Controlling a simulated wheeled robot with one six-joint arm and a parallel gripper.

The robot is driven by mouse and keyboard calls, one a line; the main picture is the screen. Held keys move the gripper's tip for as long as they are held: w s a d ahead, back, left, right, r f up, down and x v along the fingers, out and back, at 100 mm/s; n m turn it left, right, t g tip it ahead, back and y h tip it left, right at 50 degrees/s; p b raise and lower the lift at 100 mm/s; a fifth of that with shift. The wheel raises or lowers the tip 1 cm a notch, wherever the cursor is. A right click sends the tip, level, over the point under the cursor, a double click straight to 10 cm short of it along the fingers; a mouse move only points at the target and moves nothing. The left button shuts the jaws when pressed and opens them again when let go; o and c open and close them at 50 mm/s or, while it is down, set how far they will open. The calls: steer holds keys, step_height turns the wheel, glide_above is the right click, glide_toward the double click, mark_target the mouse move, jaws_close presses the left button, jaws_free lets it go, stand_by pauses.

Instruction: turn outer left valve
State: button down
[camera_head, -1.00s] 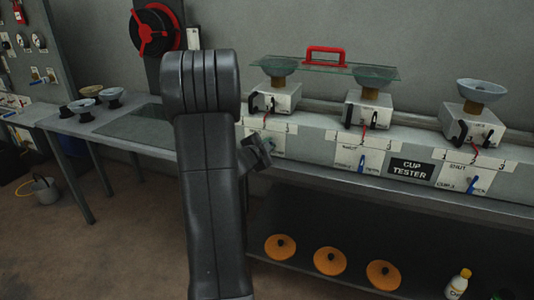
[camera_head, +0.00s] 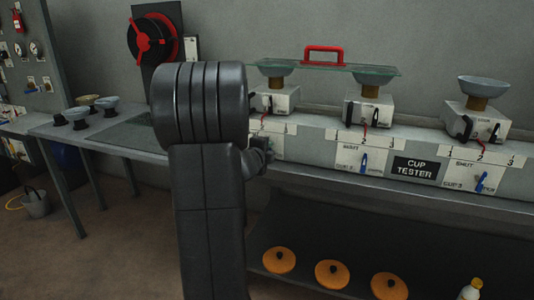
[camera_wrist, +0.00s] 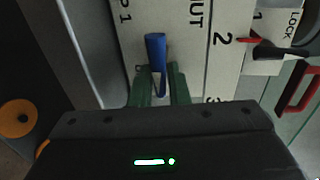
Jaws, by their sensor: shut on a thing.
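The outer left valve has a blue handle (camera_wrist: 155,50) on a white panel (camera_wrist: 190,60) marked with numbers, in the wrist view. My gripper (camera_wrist: 160,85) is shut on the handle, with its green fingers on either side of the lower part. The handle's upper end shows above the fingers. In the head view my gripper (camera_head: 260,152) is at the leftmost panel (camera_head: 274,148), and my arm hides most of it and the handle. The middle valve (camera_head: 363,162) and right valve (camera_head: 482,182) also have blue handles.
A glass plate with a red handle (camera_head: 324,55) lies across two cups above the bench. A red lever (camera_wrist: 250,41) is near the panel in the wrist view. Orange discs (camera_head: 332,273) lie on the shelf below. A side table (camera_head: 95,137) with several cups stands at left.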

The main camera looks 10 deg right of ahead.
steer(key=shift+f, duration=0.1)
stand_by(0.3)
steer(key=c, duration=1.5)
jaws_free()
steer(key=p+v, duration=0.1)
steer(key=v, duration=1.2)
steer(key=shift+s+a, duration=0.2)
steer(key=shift+s, duration=0.2)
steer(key=shift+w, duration=0.1)
steer(key=b+x, duration=0.1)
steer(key=x, duration=1.2)
steer(key=shift+w+d, duration=0.25)
steer(key=shift+w, duration=0.1)
steer(key=shift+s+a, duration=0.15)
